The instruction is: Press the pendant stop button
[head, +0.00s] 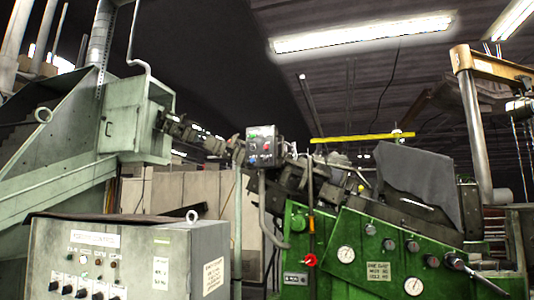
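A small grey control box (262,133) with coloured buttons stands on a pole near the middle of the head view. It looks like the pendant. A red button (267,147) shows on its face, with other small buttons around it, too small to read. I cannot tell for sure which one is the stop button. My gripper is not in view, and nothing is seen touching the box.
A grey control cabinet (130,262) with knobs stands at the front left. The green machine (335,262) with gauges and a red knob (310,260) fills the lower right. A pale green hopper (120,120) is at the left. A yellow bar (362,137) runs behind.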

